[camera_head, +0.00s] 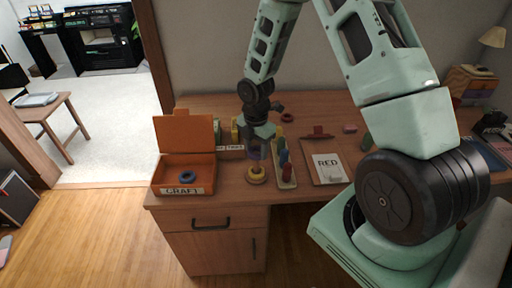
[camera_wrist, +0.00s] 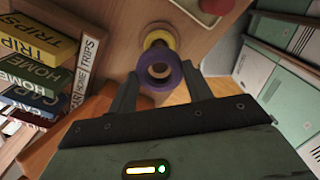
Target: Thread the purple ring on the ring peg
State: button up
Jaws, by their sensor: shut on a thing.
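The purple ring (camera_wrist: 172,82) is between the two fingertips of my gripper (camera_wrist: 160,74) in the wrist view, with its hole facing the camera. My gripper is shut on it. A yellow ring (camera_wrist: 160,37) lies just beyond it on the desk, partly covered by the purple ring. In the head view my gripper (camera_head: 258,147) hangs above this yellow ring (camera_head: 257,175), which appears to sit at the base of the ring peg. The peg itself is mostly hidden. A gap shows between gripper and yellow ring. I cannot tell whether the purple ring is around the peg.
An open orange craft box (camera_head: 184,175) with a blue ring (camera_head: 185,177) inside stands to the left. A holder with several coloured pieces (camera_head: 285,165) is close on the right, then a clipboard (camera_head: 324,168). Several books (camera_wrist: 35,75) stand at the left in the wrist view.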

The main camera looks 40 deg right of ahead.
aim_at(256, 163)
jog(key=shift+f+b, duration=2.35)
jog(key=shift+f, duration=1.2)
jog(key=o, duration=1)
notch_tip(256, 163, up, 17)
jog(key=p, duration=0.1)
jog(key=shift+r, duration=0.2)
